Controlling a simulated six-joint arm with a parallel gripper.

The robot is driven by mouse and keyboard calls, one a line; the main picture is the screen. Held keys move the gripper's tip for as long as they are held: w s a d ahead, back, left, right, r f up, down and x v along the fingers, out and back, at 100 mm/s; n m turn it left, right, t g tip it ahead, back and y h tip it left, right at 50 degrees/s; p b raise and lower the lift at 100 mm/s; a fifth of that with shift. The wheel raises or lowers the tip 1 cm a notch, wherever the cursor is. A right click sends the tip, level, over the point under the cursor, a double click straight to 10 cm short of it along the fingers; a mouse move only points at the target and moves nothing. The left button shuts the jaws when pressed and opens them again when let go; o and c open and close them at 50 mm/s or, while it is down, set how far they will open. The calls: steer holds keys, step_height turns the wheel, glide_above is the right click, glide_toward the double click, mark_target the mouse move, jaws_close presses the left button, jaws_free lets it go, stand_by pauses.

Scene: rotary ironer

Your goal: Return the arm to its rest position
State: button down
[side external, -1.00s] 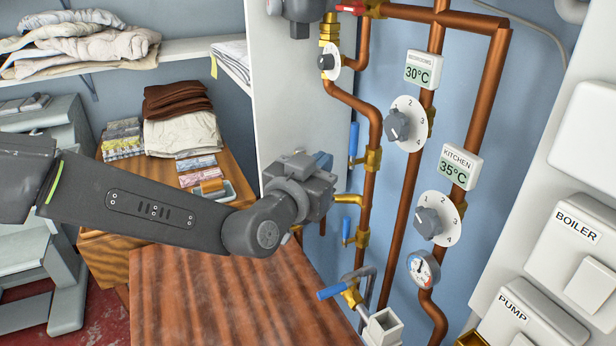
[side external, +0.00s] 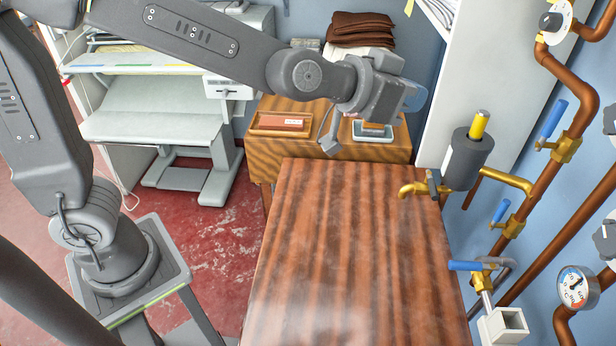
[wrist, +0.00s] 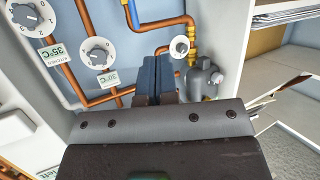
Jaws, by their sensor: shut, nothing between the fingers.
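My gripper (side external: 414,97) is at the upper middle of the side external view, at the end of my raised arm. It is above the back right corner of the wooden table (side external: 340,240), in front of the white wall panel, apart from the pipes. In the wrist view its two dark blue fingers (wrist: 155,80) lie side by side, shut, with nothing held. The fingertips are only partly clear in the side external view.
Copper pipes (side external: 560,210) with blue-handled valves (side external: 493,263), a gauge (side external: 577,288) and a grey cylinder (side external: 468,158) line the right. A wooden cabinet (side external: 270,155) with trays and folded cloths stands behind. A grey ironer (side external: 150,120) stands left. The tabletop is clear.

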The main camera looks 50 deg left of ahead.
steer(key=s+a+f+n+g+y, duration=0.1)
steer(key=s+a+f+g+y, duration=0.1)
steer(key=s+a, duration=0.6)
steer(key=s+a+f+n+g+y, duration=0.2)
steer(key=s+a+f+g, duration=0.2)
steer(key=s+a, duration=0.5)
steer(key=s+g, duration=0.1)
steer(key=s, duration=0.4)
steer(key=shift+s+a+f+g+y, duration=0.25)
steer(key=shift+a+g+y, duration=0.05)
steer(key=shift+g, duration=0.1)
stand_by(1.3)
